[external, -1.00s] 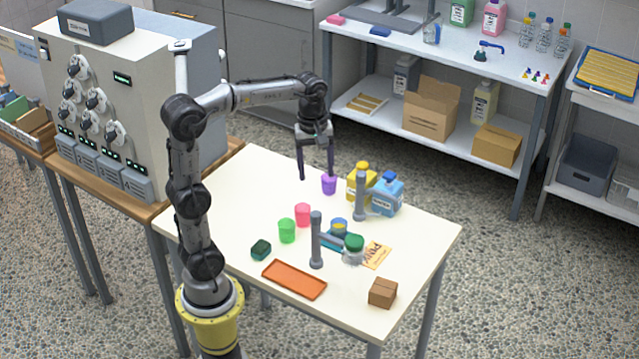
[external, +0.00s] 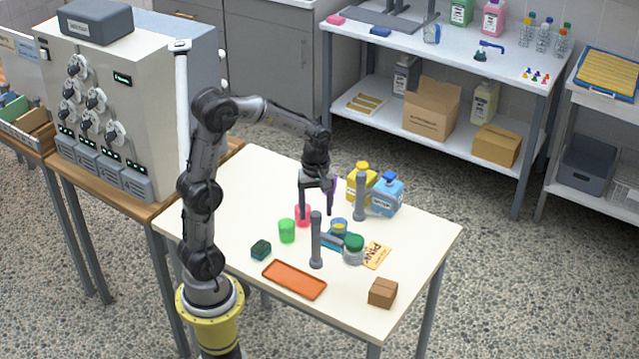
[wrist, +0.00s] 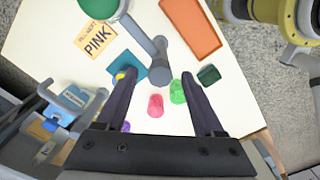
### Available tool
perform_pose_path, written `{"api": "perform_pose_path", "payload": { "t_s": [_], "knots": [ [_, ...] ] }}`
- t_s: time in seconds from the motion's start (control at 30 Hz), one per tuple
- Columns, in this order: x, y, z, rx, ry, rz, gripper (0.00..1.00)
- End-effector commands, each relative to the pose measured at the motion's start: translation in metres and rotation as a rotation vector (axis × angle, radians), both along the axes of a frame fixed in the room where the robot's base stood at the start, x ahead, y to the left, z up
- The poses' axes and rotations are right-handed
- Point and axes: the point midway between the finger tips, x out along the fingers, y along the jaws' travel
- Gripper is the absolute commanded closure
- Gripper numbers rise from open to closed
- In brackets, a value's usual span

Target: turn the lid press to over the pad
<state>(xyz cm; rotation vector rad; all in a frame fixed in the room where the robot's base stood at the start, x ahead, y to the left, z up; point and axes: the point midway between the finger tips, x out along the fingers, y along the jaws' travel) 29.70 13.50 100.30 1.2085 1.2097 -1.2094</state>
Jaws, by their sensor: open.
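A grey post (external: 316,242) stands near the table's middle, with an arm reaching right to a green-topped round piece (external: 354,246); this looks like the lid press. In the wrist view the post (wrist: 160,72) and green disc (wrist: 104,8) also show. A teal pad (wrist: 127,66) lies beside the post, with a small yellow and blue item (external: 339,227) at it.
Pink (wrist: 156,105) and green (wrist: 177,92) cups and a dark green block (wrist: 209,75) lie close by. A second grey post (external: 360,198) stands before yellow and blue bottles (external: 387,195). An orange tray (external: 294,280) and brown box (external: 383,292) are at the front.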

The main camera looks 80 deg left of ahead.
Motion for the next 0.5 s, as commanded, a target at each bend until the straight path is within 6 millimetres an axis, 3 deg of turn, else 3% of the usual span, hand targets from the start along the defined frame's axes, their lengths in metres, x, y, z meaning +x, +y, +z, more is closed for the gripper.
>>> {"api": "perform_pose_path", "payload": {
  "t_s": [0.17,0.47,0.5],
  "knots": [
    [-0.0005,-0.0002,-0.0124,0.000,0.001,0.000,0.30],
    [-0.0002,-0.0001,-0.0143,0.000,-0.001,0.000,0.30],
    [-0.0002,-0.0001,-0.0143,0.000,-0.001,0.000,0.36]
  ]
}}
